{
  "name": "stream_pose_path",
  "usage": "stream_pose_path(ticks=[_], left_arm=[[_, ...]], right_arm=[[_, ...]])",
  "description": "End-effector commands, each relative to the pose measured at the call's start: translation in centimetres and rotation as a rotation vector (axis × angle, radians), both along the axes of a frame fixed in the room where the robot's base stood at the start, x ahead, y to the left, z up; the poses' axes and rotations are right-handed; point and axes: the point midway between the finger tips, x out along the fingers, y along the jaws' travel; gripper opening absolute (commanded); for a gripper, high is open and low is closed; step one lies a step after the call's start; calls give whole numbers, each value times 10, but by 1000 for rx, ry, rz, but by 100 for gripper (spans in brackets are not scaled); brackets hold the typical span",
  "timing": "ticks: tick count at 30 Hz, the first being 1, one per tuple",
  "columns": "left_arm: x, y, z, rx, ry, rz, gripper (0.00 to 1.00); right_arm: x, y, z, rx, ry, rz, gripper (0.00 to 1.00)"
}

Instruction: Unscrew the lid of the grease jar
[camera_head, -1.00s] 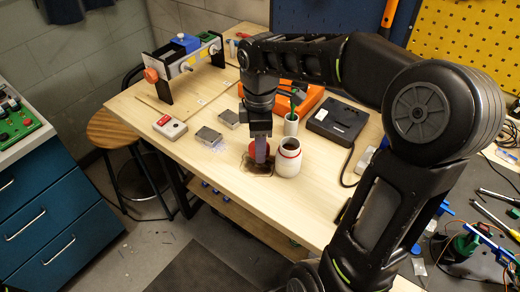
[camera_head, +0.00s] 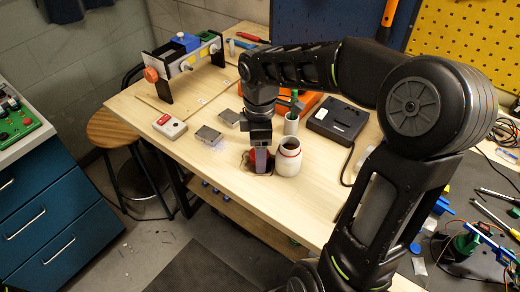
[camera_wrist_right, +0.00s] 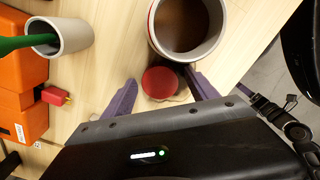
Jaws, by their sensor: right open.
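My right gripper (camera_wrist_right: 161,80) is open, with one purple finger on each side of the lid; small gaps show. In the head view the right gripper (camera_head: 260,161) points down just left of the jar and hides much of the lid. My left gripper is not in view.
A grey cup holding a green-handled tool (camera_head: 292,122) stands just behind the jar. An orange case (camera_head: 306,100) and a black box (camera_head: 337,120) are farther back. Two small metal blocks (camera_head: 207,135) and a white box with a red button (camera_head: 169,127) lie left. The front bench edge is close.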

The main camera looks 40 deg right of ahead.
Motion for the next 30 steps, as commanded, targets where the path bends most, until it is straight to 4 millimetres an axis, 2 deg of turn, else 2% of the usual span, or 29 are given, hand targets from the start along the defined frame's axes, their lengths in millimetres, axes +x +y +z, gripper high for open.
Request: stream_pose_path(ticks=[5, 10, 14, 22, 24, 30], left_arm=[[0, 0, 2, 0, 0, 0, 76], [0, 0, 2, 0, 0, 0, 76], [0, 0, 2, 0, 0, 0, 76], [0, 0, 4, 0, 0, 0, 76], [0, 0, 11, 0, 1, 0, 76], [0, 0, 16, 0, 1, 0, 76]], right_arm=[[0, 0, 2, 0, 0, 0, 68], [1, 0, 16, -1, -4, 0, 68], [1, 0, 37, -1, -5, 0, 68], [1, 0, 94, -1, -5, 1, 68], [1, 0, 109, 0, -2, 1, 68], [0, 0, 123, 0, -1, 0, 68]])
